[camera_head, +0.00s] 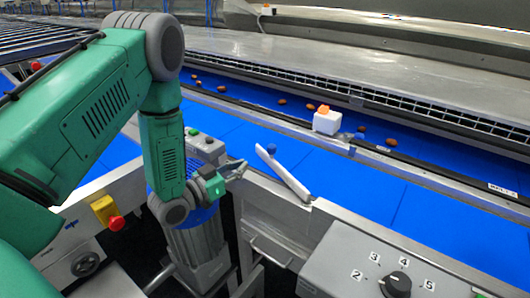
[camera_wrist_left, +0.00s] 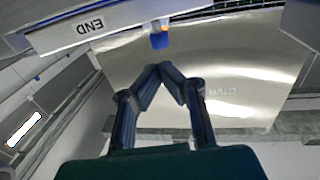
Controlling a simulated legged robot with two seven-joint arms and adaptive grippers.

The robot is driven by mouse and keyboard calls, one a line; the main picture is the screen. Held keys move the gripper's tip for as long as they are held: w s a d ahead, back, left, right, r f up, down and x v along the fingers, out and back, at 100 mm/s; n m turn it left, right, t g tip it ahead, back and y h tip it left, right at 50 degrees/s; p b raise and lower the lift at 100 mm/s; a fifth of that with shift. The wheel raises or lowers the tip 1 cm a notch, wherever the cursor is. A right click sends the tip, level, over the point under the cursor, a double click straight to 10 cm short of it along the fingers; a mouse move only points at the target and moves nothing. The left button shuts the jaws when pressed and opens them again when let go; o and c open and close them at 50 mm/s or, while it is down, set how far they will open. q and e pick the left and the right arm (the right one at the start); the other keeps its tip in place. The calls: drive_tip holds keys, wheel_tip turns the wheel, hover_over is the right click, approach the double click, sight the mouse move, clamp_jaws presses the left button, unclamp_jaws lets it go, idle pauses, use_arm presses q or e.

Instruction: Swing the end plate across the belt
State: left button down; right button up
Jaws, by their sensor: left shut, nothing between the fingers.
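The end plate (camera_head: 289,178) is a narrow white bar at the near edge of the blue belt (camera_head: 345,180), running diagonally in the head view. A blue knob (camera_head: 271,148) stands at its far end. In the left wrist view the plate (camera_wrist_left: 115,27) shows the word END, and the blue knob (camera_wrist_left: 159,40) has an orange patch by it. My left gripper (camera_head: 240,165) is shut and empty, to the left of the plate and apart from it. In the left wrist view its fingertips (camera_wrist_left: 166,68) meet just below the knob with a gap. My right gripper is not in view.
Several brown dates (camera_head: 282,101) lie along the far lane, beside a white block (camera_head: 327,122) with an orange top. A control box (camera_head: 345,258) with a numbered dial stands at the front right. A red button (camera_head: 117,223) is at the left. The near belt is clear.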

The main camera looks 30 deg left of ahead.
sight(269, 151)
use_arm(q)
drive_tip(key=x, duration=0.8)
drive_tip(key=shift+w+p, duration=0.1)
drive_tip(key=shift+p, duration=0.25)
drive_tip(key=shift+b+x, duration=0.45)
drive_tip(key=shift+x, duration=0.4)
drive_tip(key=shift+w+d, duration=0.15)
drive_tip(key=shift+w, duration=0.15)
drive_tip(key=shift+s, duration=0.1)
